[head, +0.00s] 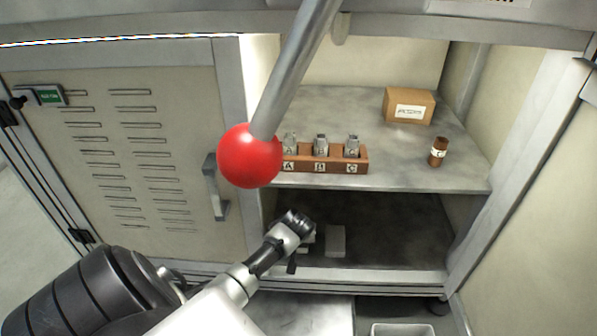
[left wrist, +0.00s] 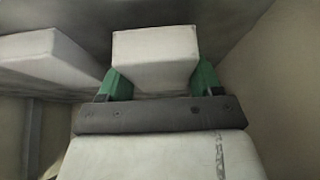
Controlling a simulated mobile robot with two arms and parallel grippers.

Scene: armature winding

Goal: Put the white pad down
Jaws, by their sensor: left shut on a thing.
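My left gripper (head: 300,240) reaches into the dark lower shelf of the cabinet. In the left wrist view its green fingers (left wrist: 160,78) are shut on a white pad (left wrist: 155,45), a pale block held between them. In the head view most of the held pad is hidden behind the gripper. A second white pad (head: 335,241) lies on the lower shelf just right of the gripper. It also shows in the left wrist view (left wrist: 48,60), apart from the held one. I cannot tell whether the held pad touches the shelf. My right gripper is not in view.
The upper shelf (head: 420,175) holds a brown rack (head: 325,165) marked A, B, C, a cardboard box (head: 409,105) and a brown bottle (head: 438,152). A rod with a red ball (head: 249,156) hangs in front. The lower shelf's right side (head: 405,235) is clear.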

